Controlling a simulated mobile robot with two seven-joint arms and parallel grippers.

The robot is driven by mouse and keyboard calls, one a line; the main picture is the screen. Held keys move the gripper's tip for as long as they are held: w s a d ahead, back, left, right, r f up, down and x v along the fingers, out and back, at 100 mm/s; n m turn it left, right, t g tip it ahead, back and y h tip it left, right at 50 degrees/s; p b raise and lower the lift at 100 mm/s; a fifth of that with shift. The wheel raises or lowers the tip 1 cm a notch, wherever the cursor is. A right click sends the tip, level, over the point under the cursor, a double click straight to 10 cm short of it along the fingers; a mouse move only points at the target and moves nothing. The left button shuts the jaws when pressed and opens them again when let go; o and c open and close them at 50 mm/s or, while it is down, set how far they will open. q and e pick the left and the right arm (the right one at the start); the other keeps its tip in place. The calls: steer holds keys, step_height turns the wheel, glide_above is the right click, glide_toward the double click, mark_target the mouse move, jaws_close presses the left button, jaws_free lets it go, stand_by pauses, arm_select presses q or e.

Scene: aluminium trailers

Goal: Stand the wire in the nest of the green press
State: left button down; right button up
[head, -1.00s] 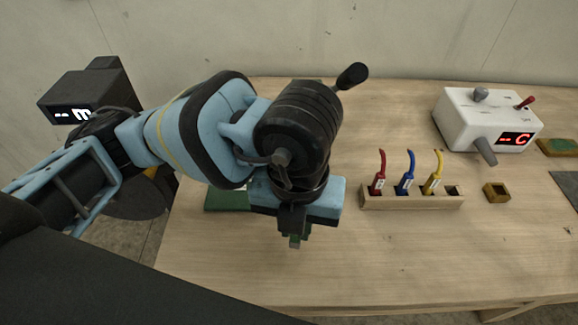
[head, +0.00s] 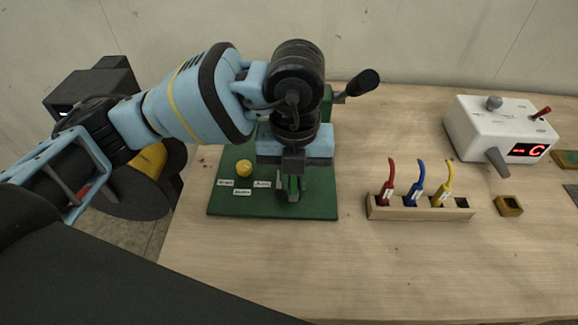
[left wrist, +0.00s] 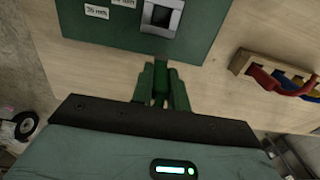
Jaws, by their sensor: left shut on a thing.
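The green press has a flat green base (head: 225,205), a yellow button (head: 244,168), small white labels and a black lever knob (head: 362,82). My arm hides much of its upper part in the head view. My left gripper (head: 290,186) points down over the base, shut on the wire, of which little shows. In the left wrist view, a green piece of the wire (left wrist: 161,78) shows between the fingers. The nest (left wrist: 161,16), a grey metal block with a dark opening, lies just beyond the fingertips there. The gripper mostly covers it in the head view.
A wooden rack (head: 420,212) holds red, blue and yellow wires, with its right slot empty. A small wooden block (head: 508,205) sits beside it. A white box (head: 495,130) with a red display stands at back right. The table's front is clear.

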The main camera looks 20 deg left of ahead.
arm_select(q)
steer(key=w+a, duration=0.1)
steer(key=w, duration=0.2)
steer(key=w+a+f, duration=0.1)
steer(key=w, duration=0.1)
steer(key=shift+a, duration=0.3)
steer(key=shift+f, duration=1.5)
steer(key=shift+f, duration=0.15)
steer(key=c, duration=1.4)
jaws_free()
steer(key=shift+o, duration=0.2)
step_height(320, 180, up, 12)
steer(key=shift+p, duration=0.3)
